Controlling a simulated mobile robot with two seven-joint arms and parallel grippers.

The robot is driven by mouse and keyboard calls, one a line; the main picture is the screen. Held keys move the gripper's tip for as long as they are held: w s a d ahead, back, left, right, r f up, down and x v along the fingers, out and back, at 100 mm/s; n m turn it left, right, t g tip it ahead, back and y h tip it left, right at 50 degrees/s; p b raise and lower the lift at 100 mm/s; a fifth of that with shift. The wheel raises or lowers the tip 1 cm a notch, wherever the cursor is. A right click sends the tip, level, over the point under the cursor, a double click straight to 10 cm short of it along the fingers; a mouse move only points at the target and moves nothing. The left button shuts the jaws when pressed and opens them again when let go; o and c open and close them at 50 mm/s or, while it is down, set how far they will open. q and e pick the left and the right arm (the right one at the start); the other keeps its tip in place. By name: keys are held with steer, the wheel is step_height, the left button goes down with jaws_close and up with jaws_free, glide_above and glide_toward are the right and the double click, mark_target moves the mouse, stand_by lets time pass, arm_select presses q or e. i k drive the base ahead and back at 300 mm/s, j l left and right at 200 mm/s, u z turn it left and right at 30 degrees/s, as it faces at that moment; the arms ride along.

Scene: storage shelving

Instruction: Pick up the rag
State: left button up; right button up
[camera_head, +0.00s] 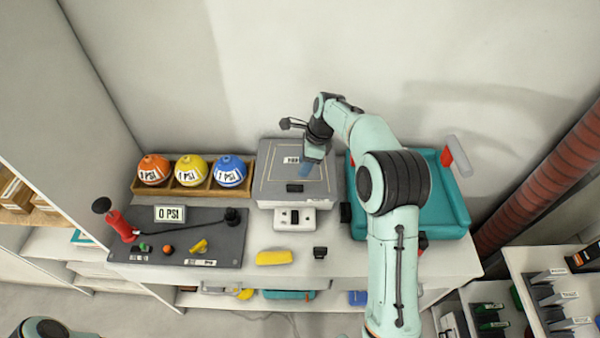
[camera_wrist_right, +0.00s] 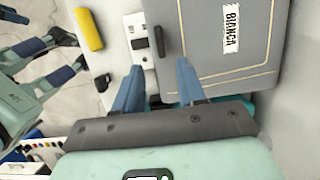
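No plain cloth rag can be made out. A yellow, soft-edged block (camera_head: 275,257), which may be the folded rag, lies near the front edge of the white table. It also shows at the upper left of the right wrist view (camera_wrist_right: 88,29). My right gripper (camera_head: 311,168) is over the grey case (camera_head: 268,190), behind the yellow block and to its right. In the right wrist view its two blue fingers (camera_wrist_right: 157,82) are apart with nothing between them. The case carries a label reading BIANCA. My left gripper is in neither view.
A dark board (camera_head: 222,243) with a red pump (camera_head: 119,224) stands left. A wooden rack (camera_head: 204,191) with orange, yellow and blue balls is behind it. A teal tray (camera_head: 452,214) is at the right, partly behind my arm. A small black object (camera_head: 320,252) lies near the yellow block.

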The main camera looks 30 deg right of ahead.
mark_target(264, 258)
steer(key=k, duration=1)
